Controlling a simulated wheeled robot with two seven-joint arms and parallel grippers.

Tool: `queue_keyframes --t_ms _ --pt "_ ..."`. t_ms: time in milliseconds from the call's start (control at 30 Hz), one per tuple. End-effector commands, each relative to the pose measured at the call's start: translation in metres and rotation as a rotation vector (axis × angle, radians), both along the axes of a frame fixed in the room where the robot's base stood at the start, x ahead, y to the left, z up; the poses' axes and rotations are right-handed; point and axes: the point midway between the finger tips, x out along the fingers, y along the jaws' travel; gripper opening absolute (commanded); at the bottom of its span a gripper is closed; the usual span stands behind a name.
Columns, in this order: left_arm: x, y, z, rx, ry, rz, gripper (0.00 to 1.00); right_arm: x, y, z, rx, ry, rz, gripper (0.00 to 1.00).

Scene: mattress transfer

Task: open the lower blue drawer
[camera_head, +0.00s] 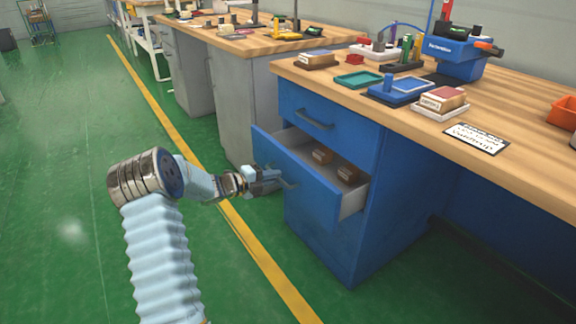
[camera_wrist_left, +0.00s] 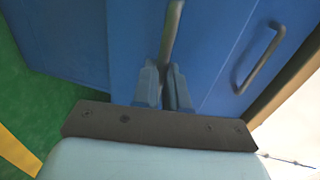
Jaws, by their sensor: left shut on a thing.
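The lower blue drawer (camera_head: 318,193) stands partly pulled out of the blue cabinet under the wooden worktop. Two small brown blocks (camera_head: 321,155) lie inside it. My left gripper (camera_head: 274,180) is at the drawer front and shut on its handle (camera_head: 290,184). In the left wrist view my left gripper's fingers (camera_wrist_left: 165,88) close around the lower drawer's handle bar (camera_wrist_left: 171,32). The upper blue drawer (camera_head: 345,125) is closed, and its handle (camera_wrist_left: 259,60) shows at the right of the wrist view. My right gripper is in neither view.
The wooden worktop (camera_head: 522,118) holds trays, blocks, a label card and a blue device (camera_head: 455,50). A grey cabinet (camera_head: 232,110) stands just beyond the blue one. Green floor (camera_head: 60,170) with a yellow line lies open to the left.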

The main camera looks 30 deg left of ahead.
Motion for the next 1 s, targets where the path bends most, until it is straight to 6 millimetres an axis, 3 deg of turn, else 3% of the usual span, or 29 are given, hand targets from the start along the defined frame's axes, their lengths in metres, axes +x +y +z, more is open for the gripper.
queue_keyframes --t_ms 100,600,800,1000 --pt "-0.032 0.014 0.005 -0.001 0.005 0.005 0.00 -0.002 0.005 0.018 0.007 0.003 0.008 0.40" --pt "-0.154 0.063 0.003 -0.001 0.004 0.003 0.00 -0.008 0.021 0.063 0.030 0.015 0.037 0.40" --pt "-0.186 0.076 0.001 -0.002 0.002 0.001 0.00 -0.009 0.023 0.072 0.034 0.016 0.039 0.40" --pt "-0.204 0.084 0.000 -0.001 0.001 -0.002 0.00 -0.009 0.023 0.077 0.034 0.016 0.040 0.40"
